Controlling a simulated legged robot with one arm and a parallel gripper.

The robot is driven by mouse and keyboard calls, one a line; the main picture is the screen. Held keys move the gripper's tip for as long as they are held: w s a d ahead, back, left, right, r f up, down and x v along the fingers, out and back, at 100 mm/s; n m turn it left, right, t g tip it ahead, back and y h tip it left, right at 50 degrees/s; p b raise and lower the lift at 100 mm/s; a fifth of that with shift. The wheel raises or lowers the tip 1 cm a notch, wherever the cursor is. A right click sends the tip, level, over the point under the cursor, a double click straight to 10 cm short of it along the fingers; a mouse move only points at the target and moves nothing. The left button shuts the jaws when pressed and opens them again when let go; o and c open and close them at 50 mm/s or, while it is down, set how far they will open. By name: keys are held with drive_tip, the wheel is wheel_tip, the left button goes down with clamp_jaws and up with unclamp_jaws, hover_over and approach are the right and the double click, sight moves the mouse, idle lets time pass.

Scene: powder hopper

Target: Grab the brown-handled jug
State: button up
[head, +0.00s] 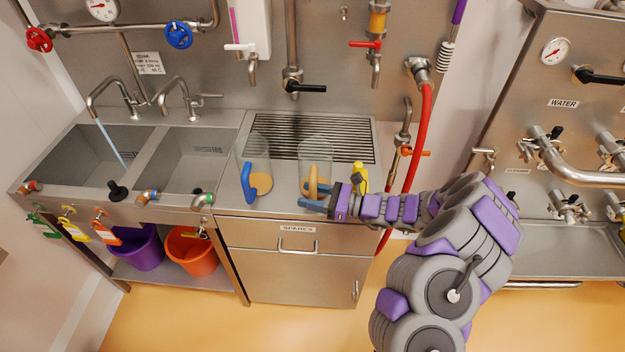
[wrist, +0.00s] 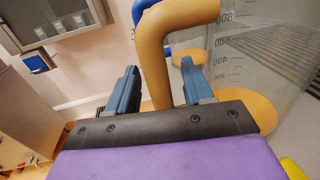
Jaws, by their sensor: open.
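The brown-handled jug (head: 316,158) is a clear, upright jug with a tan-brown handle, standing on the steel counter in front of the slotted drainer. Its handle (wrist: 158,55) fills the middle of the wrist view, and its graduated clear wall (wrist: 240,60) is at the right. My gripper (head: 318,208) is open at the handle; in the wrist view its blue-grey fingers (wrist: 158,85) stand on either side of the handle's lower part. I cannot tell whether they touch it. A similar clear jug with a blue handle (head: 250,182) stands to the left.
A small yellow bottle (head: 360,176) stands right of the brown-handled jug, close behind my gripper. Two sinks (head: 190,160) lie left, with water running into the far-left one. A red hose (head: 424,130) hangs at the right.

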drive_tip(key=shift+d, duration=0.3)
drive_tip(key=shift+d+r, duration=0.1)
drive_tip(key=shift+d, duration=0.15)
drive_tip(key=c, duration=0.3)
drive_tip(key=shift+a, duration=0.7)
clamp_jaws()
drive_tip(key=shift+d, duration=0.5)
